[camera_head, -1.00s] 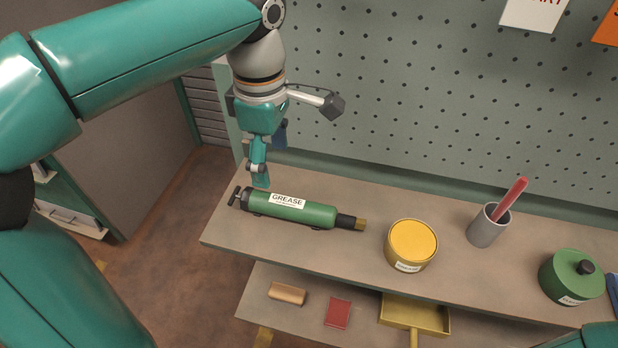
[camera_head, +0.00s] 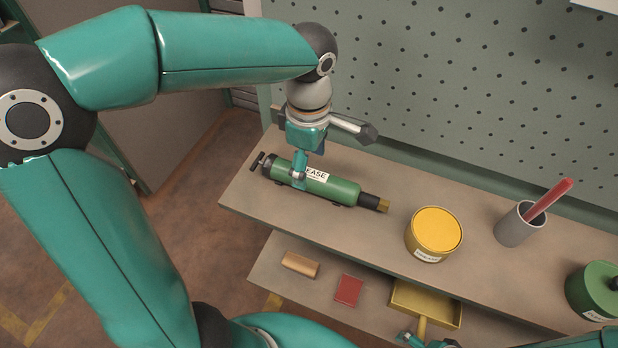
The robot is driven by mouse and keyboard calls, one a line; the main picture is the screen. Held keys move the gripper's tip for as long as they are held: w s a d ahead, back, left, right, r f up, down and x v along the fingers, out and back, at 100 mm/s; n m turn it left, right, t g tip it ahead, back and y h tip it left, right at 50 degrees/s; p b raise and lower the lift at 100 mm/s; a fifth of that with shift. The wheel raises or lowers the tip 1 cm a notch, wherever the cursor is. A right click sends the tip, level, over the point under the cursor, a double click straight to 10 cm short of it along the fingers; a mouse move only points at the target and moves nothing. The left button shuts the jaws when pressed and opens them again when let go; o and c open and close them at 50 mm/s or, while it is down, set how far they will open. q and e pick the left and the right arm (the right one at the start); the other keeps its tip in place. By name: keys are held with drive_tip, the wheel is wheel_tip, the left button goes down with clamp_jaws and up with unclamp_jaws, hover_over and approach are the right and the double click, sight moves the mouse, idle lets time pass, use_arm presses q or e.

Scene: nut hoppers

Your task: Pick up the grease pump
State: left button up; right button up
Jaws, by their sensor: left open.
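The grease pump (camera_head: 333,188) is a green cylinder with a white GREASE label, a black T-handle at its left end and a brass tip at its right. It lies on its side on the upper shelf (camera_head: 385,228). My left gripper (camera_head: 303,168) is open and points down over the pump's left half. One finger shows in front of the pump's body, covering part of the label; the other is mostly hidden behind. I cannot tell whether the fingers touch it. A small part of my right gripper (camera_head: 421,342) shows at the bottom edge; its jaws are not clear.
To the pump's right on the shelf stand a yellow tin (camera_head: 434,230), a grey cup (camera_head: 514,228) with a red-handled tool, and a green lidded pot (camera_head: 596,291). A pegboard (camera_head: 470,110) rises behind. A lower shelf holds a tan block (camera_head: 300,264), a red block (camera_head: 348,290) and a yellow scoop (camera_head: 427,303).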

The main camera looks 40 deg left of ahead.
sight(308, 171)
use_arm(q)
wheel_tip(308, 171, down, 5)
drive_tip(key=shift+w+a+f, duration=0.1)
drive_tip(key=shift+a, duration=0.05)
clamp_jaws()
idle(0.5)
